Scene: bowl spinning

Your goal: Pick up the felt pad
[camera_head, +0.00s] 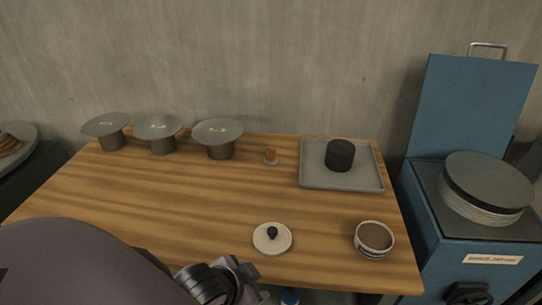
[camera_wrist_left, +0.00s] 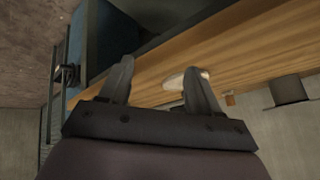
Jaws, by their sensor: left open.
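The felt pad (camera_head: 281,246) appears to be the pale round disc with a small black knob on top. It lies flat on the wooden table (camera_head: 190,205) near the front edge. My left gripper (camera_head: 243,278) is at the bottom of the head view, just left of and nearer than the pad. In the left wrist view my left gripper (camera_wrist_left: 158,66) has its two fingers apart with nothing between them. A pale round shape, likely the pad (camera_wrist_left: 174,82), shows beyond the fingers, partly hidden by one finger. My right gripper is not in view.
A bowl with brown contents (camera_head: 374,238) stands right of the pad. A grey tray (camera_head: 350,182) holds a dark cylinder (camera_head: 340,155). A blue machine (camera_head: 455,215) is right of the table.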

